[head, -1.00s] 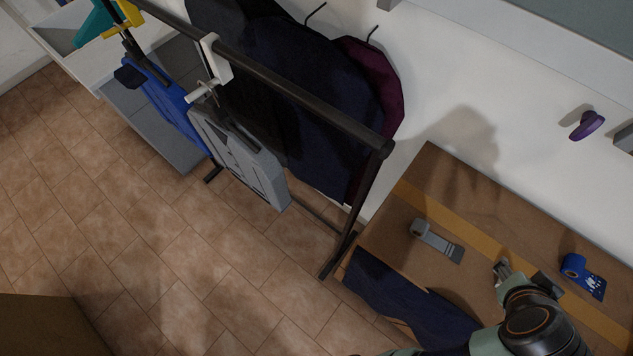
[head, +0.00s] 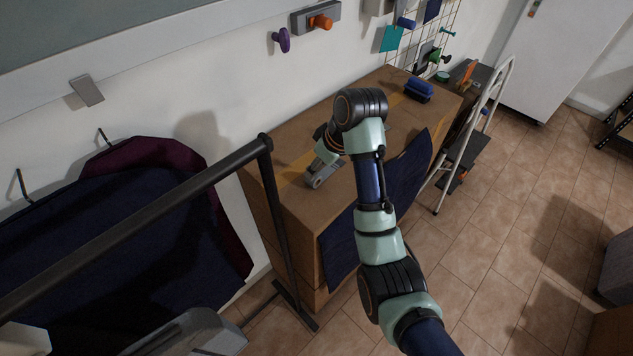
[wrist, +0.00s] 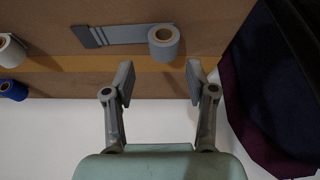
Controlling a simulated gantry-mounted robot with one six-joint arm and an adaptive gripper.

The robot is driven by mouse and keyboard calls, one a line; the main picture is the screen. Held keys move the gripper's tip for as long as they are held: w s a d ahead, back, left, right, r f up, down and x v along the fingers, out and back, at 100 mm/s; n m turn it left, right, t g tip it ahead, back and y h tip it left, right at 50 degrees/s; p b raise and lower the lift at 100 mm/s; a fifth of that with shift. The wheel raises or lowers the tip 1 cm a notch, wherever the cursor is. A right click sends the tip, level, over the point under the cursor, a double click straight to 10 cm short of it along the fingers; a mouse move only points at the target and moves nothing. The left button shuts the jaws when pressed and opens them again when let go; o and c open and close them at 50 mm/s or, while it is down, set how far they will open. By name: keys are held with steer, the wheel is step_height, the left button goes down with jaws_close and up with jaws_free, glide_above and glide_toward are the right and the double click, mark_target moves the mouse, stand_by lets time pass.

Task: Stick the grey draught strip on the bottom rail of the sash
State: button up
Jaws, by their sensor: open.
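The grey draught strip (wrist: 122,35) lies on the brown box top as a roll with a flat length unrolled to its left in the wrist view. It also shows in the head view (head: 320,178), partly covered by my arm. My gripper (wrist: 160,82) is open and empty, its fingertips just short of the roll and apart from it. In the head view my arm hides most of the gripper.
A blue roll (wrist: 12,90) and a pale grey roll (wrist: 8,48) lie at the wrist view's left edge. A dark clothes rail (head: 150,215) with dark coats stands left of the box (head: 268,140). A purple hook (head: 281,40) is on the wall. A stepladder (head: 465,140) stands right.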

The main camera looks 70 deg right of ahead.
mark_target(325, 173)
steer(key=x, duration=0.5)
steer(key=shift+a, duration=0.3)
steer(key=c, duration=1)
steer(key=shift+c, duration=0.2)
steer(key=shift+r, duration=0.1)
